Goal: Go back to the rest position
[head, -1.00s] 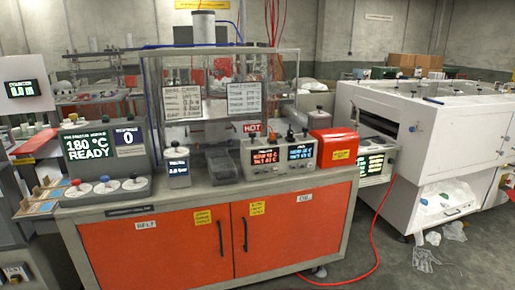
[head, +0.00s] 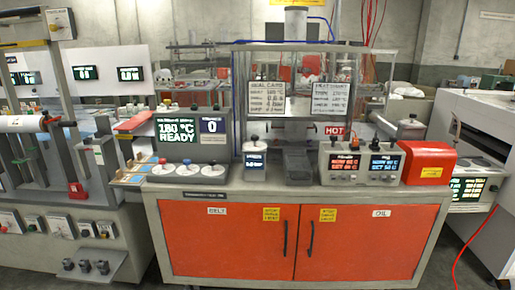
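Neither of my grippers shows in the head view, and no part of my arms is visible. In front of me stands a workbench (head: 350,192) with a grey top and orange doors (head: 235,241). On it a display (head: 178,137) reads 180 °C READY, with a 0 on the small panel (head: 212,133) beside it. A clear-walled press station (head: 293,105) with a HOT sign (head: 335,131) stands at the back of the bench. Whether my grippers hold anything is hidden.
A grey machine (head: 75,165) with uprights and a white roll stands close on the left. A white machine (head: 480,125) stands at the right, with a red hose (head: 462,255) near it. An orange box (head: 428,162) sits at the bench's right end.

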